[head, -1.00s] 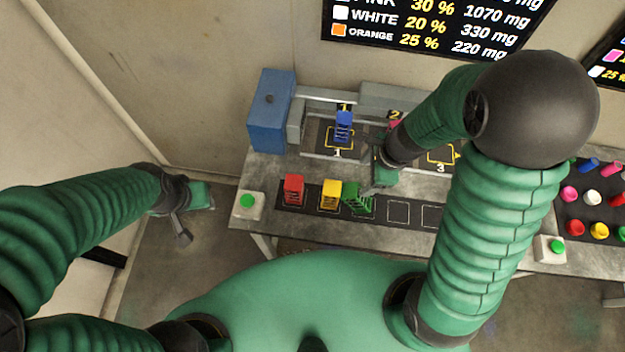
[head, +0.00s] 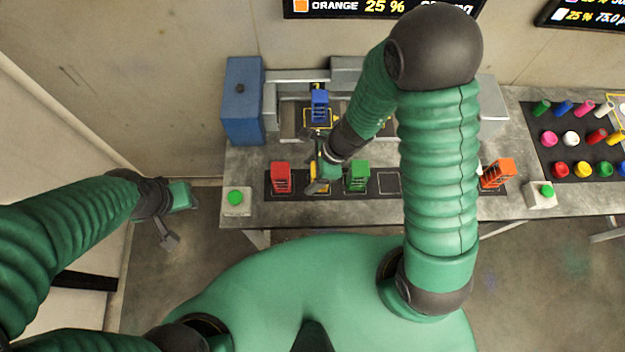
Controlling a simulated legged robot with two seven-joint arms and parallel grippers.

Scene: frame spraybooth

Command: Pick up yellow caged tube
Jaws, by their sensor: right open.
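The yellow caged tube (head: 313,186) stands in the row on the dark strip at the front of the table, between the red caged tube (head: 281,177) and the green caged tube (head: 357,176). My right gripper (head: 320,165) is open and sits right at the yellow tube, covering much of it. I cannot tell whether the fingers touch it. My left gripper (head: 172,215) hangs off to the left, away from the table, and looks empty; its jaw opening is unclear.
A blue caged tube (head: 319,105) stands on the station behind. A blue box (head: 243,100) is at the back left. An orange caged tube (head: 496,173) stands at the right. Green-button boxes (head: 236,201) sit at the front. An empty marked slot (head: 389,183) lies right of the green tube.

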